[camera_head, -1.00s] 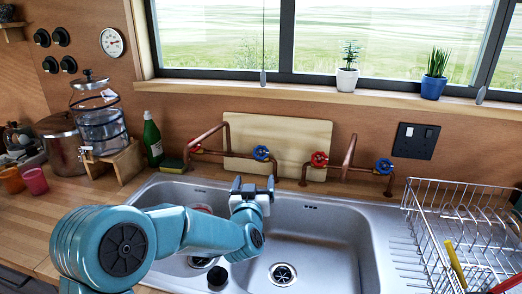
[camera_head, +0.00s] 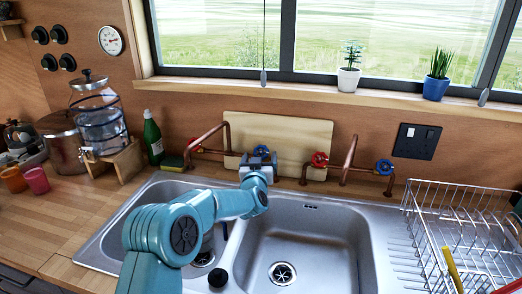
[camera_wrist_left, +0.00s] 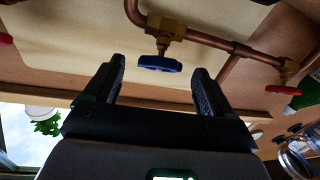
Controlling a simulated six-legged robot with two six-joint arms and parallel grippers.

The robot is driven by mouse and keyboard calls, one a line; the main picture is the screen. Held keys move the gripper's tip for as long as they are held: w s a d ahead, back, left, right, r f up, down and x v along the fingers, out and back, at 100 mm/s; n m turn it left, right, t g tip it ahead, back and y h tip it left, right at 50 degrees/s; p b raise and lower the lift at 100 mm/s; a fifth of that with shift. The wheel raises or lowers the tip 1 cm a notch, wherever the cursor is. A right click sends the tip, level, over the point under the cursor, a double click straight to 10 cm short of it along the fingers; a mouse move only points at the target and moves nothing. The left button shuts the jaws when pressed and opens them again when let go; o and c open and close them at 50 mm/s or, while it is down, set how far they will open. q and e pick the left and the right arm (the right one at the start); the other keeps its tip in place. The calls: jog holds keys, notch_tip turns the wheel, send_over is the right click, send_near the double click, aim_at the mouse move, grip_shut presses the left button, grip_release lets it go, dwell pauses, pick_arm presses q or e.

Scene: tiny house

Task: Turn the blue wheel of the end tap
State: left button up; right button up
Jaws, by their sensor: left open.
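Two copper pipe taps stand against the wall behind the sink. The left tap has a red wheel (camera_head: 195,145) and a blue wheel (camera_head: 262,149), partly hidden behind my gripper. The right tap has a red wheel (camera_head: 319,159) and a blue wheel (camera_head: 385,167) at its right end. My left gripper (camera_head: 258,160) is open and empty, just in front of the left tap's blue wheel. In the left wrist view, that blue wheel (camera_wrist_left: 160,63) lies ahead, between the directions of the two open fingers (camera_wrist_left: 158,74), apart from them. My right gripper is not in view.
The steel sink (camera_head: 300,225) lies below my arm. A wooden board (camera_head: 290,130) leans behind the taps. A wire dish rack (camera_head: 460,225) stands at the right. A green bottle (camera_head: 153,138) and a sponge (camera_head: 173,163) are left of the taps.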

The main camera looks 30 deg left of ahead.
aim_at(261, 155)
pick_arm(q)
jog(key=shift+p+x, duration=0.35)
jog(key=shift+x, duration=1.55)
jog(key=shift+f, duration=0.1)
jog(key=c, duration=1)
